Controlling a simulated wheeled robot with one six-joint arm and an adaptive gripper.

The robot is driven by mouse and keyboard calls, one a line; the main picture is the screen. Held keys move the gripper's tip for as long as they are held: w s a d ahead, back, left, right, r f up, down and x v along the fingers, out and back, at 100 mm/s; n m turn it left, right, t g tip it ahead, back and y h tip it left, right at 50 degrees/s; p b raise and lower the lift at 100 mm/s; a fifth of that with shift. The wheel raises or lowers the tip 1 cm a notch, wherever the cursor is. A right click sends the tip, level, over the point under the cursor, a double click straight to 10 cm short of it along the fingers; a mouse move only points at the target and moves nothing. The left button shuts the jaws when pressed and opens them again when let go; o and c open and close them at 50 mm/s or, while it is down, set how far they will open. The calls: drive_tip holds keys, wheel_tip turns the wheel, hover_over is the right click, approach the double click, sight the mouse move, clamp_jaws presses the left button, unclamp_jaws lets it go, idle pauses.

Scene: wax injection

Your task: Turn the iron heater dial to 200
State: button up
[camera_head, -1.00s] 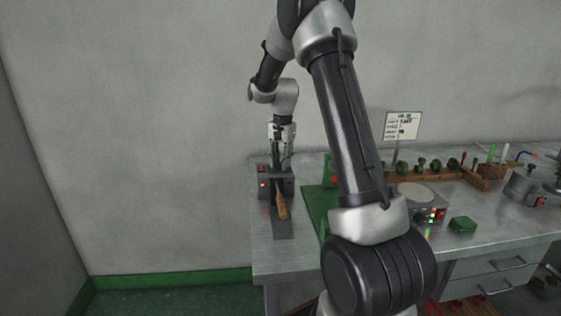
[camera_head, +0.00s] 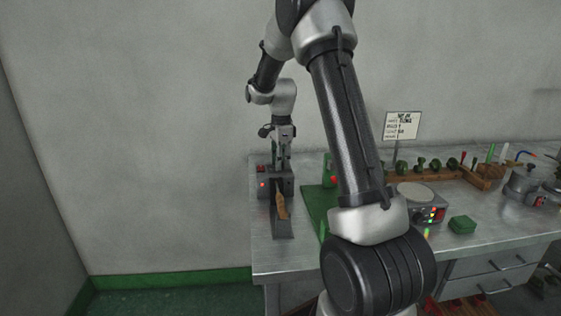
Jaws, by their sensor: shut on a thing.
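The iron heater (camera_head: 263,186) is a dark grey box with small red lights on its left side, at the left end of the metal bench. A tool with a brown wooden handle (camera_head: 281,206) rests in front of it. My gripper (camera_head: 281,166) points down at the top of the heater, with its fingers close together on something there. The dial is hidden by the fingers or too small to make out, and its setting cannot be read.
A green mat (camera_head: 317,204) lies right of the heater, partly behind my arm. A round-topped device with lit buttons (camera_head: 416,196), a green block (camera_head: 462,224) and a wooden rack (camera_head: 420,174) stand further right. A sign (camera_head: 402,126) stands behind.

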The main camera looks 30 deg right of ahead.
idle(0.4)
drive_tip(key=o, duration=1)
drive_tip(key=shift+o, duration=0.2)
wheel_tip(320, 180, up, 12)
drive_tip(key=shift+s, duration=0.25)
